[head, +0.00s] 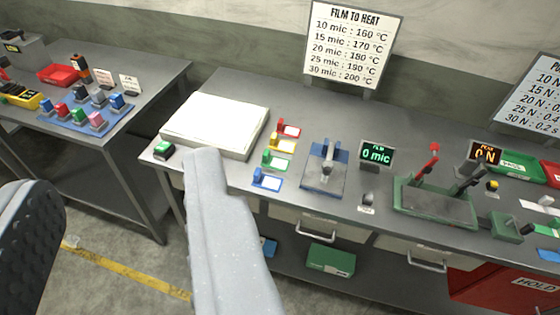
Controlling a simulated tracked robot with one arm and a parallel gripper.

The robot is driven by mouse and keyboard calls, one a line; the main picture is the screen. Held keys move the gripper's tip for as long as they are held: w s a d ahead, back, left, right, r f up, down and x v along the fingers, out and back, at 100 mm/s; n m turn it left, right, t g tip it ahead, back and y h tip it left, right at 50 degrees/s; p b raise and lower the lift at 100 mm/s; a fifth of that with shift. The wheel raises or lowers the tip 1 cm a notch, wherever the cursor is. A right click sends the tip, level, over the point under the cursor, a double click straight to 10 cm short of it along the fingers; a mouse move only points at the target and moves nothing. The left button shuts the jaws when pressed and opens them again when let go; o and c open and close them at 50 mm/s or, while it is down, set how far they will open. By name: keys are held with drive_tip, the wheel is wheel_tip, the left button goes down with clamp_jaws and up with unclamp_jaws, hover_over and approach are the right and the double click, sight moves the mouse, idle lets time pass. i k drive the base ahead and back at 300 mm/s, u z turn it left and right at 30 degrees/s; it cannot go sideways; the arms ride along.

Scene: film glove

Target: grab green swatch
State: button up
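The green swatch (276,161) lies on the grey bench, a small white card with a raised green end. It is in a slanting row with a red swatch (289,130), a yellow swatch (282,145) and a blue swatch (266,180). My gripper (122,170) is in the near left of the view, with a dark ribbed pad at the left edge and a long pale grey finger to its right. The two are wide apart with nothing between them. The grey finger appears left of and in front of the green swatch, not covering it.
A blue-and-grey device (325,170) and a green press (435,200) stand to the right. A second table (150,80) is at left, across a gap.

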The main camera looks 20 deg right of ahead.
sight(268, 161)
drive_tip(key=z, duration=0.05)
drive_tip(key=i, duration=1)
drive_tip(key=u, duration=0.05)
